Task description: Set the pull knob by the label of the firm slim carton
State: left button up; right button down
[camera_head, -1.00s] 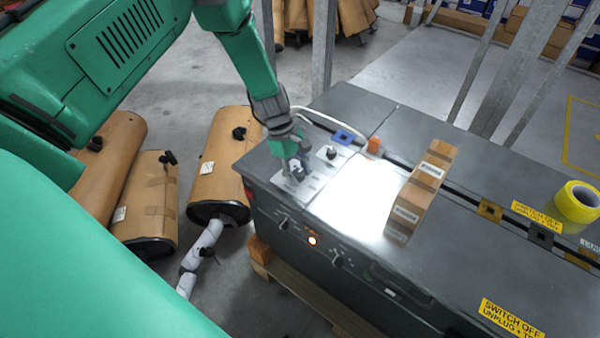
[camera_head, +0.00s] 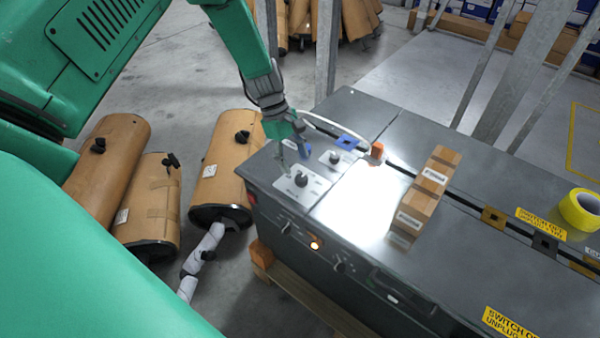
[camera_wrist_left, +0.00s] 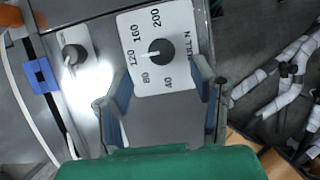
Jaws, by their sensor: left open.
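The pull knob (camera_head: 301,180) is a black dial on a white plate at the near left corner of the grey machine. In the left wrist view, the knob (camera_wrist_left: 161,52) has a white pointer aimed left, close to the 120 mark; the plate reads 40 to 200 and "PULL N". My left gripper (camera_wrist_left: 153,88) is open and empty, its fingers apart below the knob in that view. In the head view the left gripper (camera_head: 293,150) is just behind the knob, clear of it. Brown cartons (camera_head: 424,196) with white labels, too small to read, stand on the machine. My right gripper is out of view.
A second knob (camera_head: 335,157) sits on a smaller plate, near a blue block (camera_head: 346,141) and an orange block (camera_head: 377,150). A yellow tape roll (camera_head: 581,208) lies at the right. Brown mufflers (camera_head: 226,170) lie on the floor at the left.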

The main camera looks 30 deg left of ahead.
pick_arm(q)
jog(key=v, duration=0.5)
jog(key=shift+a+r, duration=0.3)
jog(key=shift+a, duration=0.05)
